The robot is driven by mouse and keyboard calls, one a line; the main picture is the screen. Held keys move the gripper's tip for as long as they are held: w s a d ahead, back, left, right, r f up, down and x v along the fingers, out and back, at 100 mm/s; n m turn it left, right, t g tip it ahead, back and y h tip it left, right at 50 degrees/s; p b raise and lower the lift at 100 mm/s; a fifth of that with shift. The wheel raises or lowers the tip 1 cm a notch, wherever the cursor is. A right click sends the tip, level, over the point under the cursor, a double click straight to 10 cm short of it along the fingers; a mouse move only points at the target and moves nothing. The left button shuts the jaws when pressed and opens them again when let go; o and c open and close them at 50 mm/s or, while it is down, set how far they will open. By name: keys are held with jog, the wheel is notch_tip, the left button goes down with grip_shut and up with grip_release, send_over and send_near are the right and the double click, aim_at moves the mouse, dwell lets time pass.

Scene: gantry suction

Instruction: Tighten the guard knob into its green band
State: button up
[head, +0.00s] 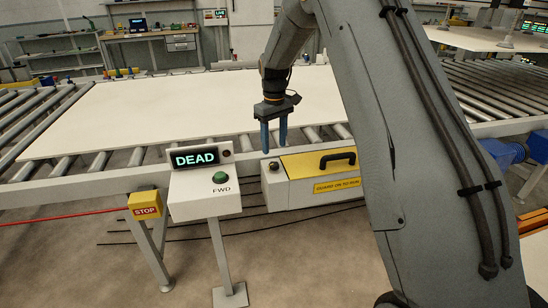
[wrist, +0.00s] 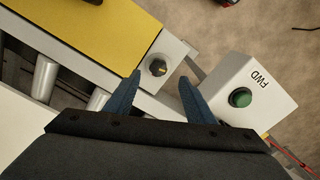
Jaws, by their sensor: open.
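The guard knob (head: 273,166) is a small dark knob on the grey left end of the guard box. In the wrist view the knob (wrist: 158,67) is round and black with a small pale mark, on a light grey plate. I cannot make out a green band around it. My gripper (head: 274,149) points down over the knob, its two blue fingers open and empty. In the wrist view the fingertips (wrist: 160,77) lie either side of the knob in the picture. I cannot tell whether either finger touches it.
The guard's yellow cover (head: 303,165) carries a black handle (head: 338,158). Left of it stands a console (head: 205,203) with a display reading DEAD (head: 195,158) and a green FWD button (head: 220,177). A yellow STOP box (head: 146,204) is farther left. A pale board (head: 130,113) lies on rollers behind.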

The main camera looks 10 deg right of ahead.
aim_at(274, 164)
jog(key=shift+w+f, duration=0.15)
jog(key=shift+w, duration=0.1)
jog(key=shift+f, duration=0.3)
jog(key=shift+f+p, duration=1)
jog(key=shift+f, duration=2.45)
jog(key=c, duration=1.1)
